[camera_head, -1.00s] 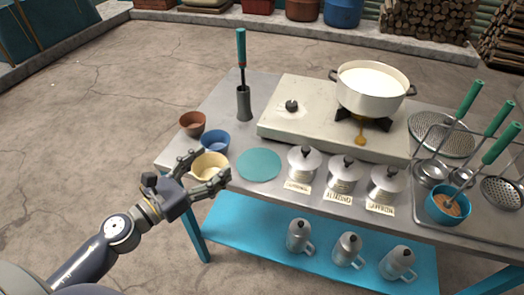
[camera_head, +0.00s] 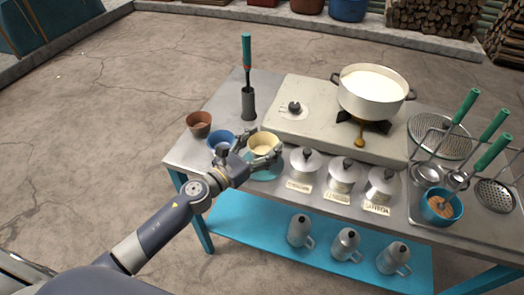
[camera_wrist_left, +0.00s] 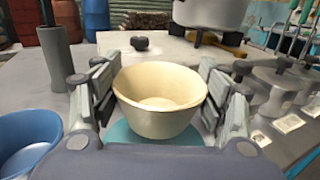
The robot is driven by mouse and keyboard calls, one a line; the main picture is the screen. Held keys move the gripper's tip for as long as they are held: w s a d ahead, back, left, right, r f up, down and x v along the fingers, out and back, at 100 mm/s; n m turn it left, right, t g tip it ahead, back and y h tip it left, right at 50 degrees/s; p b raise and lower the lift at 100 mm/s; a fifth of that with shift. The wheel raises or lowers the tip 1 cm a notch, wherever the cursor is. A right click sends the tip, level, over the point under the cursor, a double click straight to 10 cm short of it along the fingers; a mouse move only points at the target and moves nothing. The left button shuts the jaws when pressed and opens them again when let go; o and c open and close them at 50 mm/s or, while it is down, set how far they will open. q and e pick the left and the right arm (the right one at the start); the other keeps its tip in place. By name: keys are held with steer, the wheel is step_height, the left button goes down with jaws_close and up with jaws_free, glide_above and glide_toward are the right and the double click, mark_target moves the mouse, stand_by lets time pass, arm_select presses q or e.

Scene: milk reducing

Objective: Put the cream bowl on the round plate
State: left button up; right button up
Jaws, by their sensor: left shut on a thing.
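The cream bowl (camera_head: 264,143) is between the fingers of my left gripper (camera_head: 252,149), which is shut on it. In the left wrist view the upright, empty cream bowl (camera_wrist_left: 160,95) sits between both finger pads (camera_wrist_left: 158,98). The round teal plate (camera_head: 266,172) lies on the table under the bowl and gripper, partly hidden by them. It also shows below the bowl in the left wrist view (camera_wrist_left: 190,138). I cannot tell whether the bowl touches the plate or hovers just above it. My right gripper is not in view.
A blue bowl (camera_head: 220,141) and a brown bowl (camera_head: 199,124) stand to the left. Lidded steel jars (camera_head: 304,164) stand close on the right. The stove (camera_head: 300,118) with a milk pot (camera_head: 371,92) is behind. A dark holder with a green-handled tool (camera_head: 248,103) stands at the back left.

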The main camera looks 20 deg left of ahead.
mark_target(262, 152)
arm_select(q)
steer(key=shift+f+b, duration=1.2)
steer(key=shift+f, duration=0.55)
steer(key=shift+f, duration=0.2)
steer(key=o, duration=1.1)
steer(key=shift+o, duration=0.2)
